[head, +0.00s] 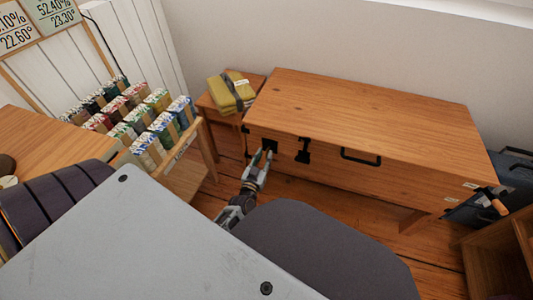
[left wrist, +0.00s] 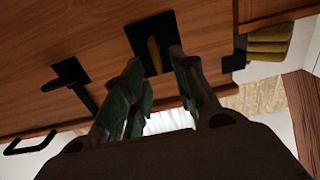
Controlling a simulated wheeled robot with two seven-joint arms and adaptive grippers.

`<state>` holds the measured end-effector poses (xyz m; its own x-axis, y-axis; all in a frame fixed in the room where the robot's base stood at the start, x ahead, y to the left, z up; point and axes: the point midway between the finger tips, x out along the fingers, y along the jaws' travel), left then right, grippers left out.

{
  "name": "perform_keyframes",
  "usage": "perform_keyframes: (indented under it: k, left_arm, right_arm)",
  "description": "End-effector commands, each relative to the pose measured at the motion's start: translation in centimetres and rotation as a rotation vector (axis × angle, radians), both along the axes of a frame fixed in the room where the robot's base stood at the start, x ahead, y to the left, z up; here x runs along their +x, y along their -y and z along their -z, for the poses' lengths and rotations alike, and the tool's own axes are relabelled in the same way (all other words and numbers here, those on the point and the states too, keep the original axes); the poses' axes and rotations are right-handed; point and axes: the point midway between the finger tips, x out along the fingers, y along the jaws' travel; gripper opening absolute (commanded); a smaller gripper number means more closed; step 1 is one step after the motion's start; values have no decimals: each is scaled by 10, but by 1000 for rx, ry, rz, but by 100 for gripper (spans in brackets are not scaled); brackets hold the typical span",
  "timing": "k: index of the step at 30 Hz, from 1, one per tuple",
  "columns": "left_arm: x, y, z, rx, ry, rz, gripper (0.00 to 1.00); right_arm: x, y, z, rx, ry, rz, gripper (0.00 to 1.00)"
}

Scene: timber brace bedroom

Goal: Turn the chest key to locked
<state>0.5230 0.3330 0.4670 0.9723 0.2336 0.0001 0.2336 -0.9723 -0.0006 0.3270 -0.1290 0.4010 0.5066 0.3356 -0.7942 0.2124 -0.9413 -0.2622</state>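The wooden chest (head: 365,115) stands against the wall, lid closed. Its black lock plate (head: 270,145) is on the front face near the left end; it also shows in the left wrist view (left wrist: 140,31). The brass key (left wrist: 154,52) stands in the plate, its flat bow long in the picture's up-down direction and slightly tilted. My left gripper (head: 265,156) is at the lock plate. In the left wrist view its two fingers (left wrist: 157,62) are apart, one on each side of the key, with visible gaps. Whether the tips reach past the bow is unclear. My right gripper is not in view.
A black hasp (head: 303,150) and a black handle (head: 361,157) stick out from the chest front, right of the lock. A small stand with yellow folded cloths (head: 230,92) is left of the chest. A rack of packets (head: 135,115) stands further left. A blue case (head: 515,165) is at right.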

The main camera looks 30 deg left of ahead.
Motion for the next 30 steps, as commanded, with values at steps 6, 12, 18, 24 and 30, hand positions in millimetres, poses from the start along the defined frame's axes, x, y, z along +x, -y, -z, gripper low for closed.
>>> perform_keyframes:
  k: [6,12,18,24,30]
  left_arm:
    - [20,-5,1,-1,1,0,28]
    - [31,-7,0,0,1,0,28]
    - [34,-8,0,0,0,0,28]
    - [34,-8,0,0,0,0,28]
    - [34,-8,0,0,0,0,3]
  right_arm:
    - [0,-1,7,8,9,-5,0]
    - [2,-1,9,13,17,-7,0]
    - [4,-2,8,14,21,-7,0]
    - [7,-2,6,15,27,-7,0]
    - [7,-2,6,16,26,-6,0]
